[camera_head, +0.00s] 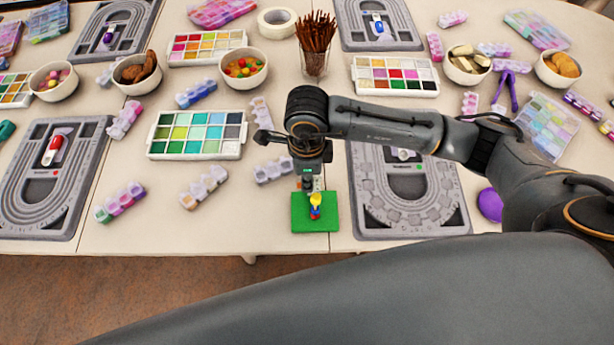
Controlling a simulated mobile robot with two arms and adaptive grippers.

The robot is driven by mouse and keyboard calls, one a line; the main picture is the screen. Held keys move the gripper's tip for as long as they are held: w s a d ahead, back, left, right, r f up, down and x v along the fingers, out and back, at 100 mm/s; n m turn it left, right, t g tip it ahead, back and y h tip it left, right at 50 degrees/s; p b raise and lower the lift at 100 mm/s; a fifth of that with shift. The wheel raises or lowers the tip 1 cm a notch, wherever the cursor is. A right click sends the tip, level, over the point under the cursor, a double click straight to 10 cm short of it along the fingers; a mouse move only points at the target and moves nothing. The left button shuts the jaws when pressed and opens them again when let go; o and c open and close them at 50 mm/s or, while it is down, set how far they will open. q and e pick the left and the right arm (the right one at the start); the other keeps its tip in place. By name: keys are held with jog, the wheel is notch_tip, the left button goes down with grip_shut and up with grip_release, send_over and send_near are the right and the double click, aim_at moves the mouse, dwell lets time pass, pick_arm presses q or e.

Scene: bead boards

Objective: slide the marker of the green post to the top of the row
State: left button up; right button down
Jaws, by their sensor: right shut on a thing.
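A flat green plate (300,222) lies at the table's front edge, near the middle. A small upright piece (316,205) in yellow, blue and red stands on it. My right gripper (308,186) points down over the back of the plate, close beside this piece. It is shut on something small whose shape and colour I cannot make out. I cannot clearly tell a green post, a row or a marker apart here; the gripper hides part of the plate's back. My left gripper is not in view.
Grey bead boards lie at right (440,215) and left (90,200). A paint palette (197,156), a sweets bowl (243,83) and a cup of brown sticks (315,65) stand behind. Pill boxes (204,187) lie around. The table strip left of the plate is clear.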

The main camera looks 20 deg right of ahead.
jog(key=shift+f+b, duration=0.6)
jog(key=shift+f, duration=0.15)
jog(key=c, duration=1.3)
grip_release()
jog(key=shift+c, duration=0.2)
jog(key=shift+r, duration=0.25)
notch_tip(320, 180, up, 12)
jog(key=shift+f, duration=0.25)
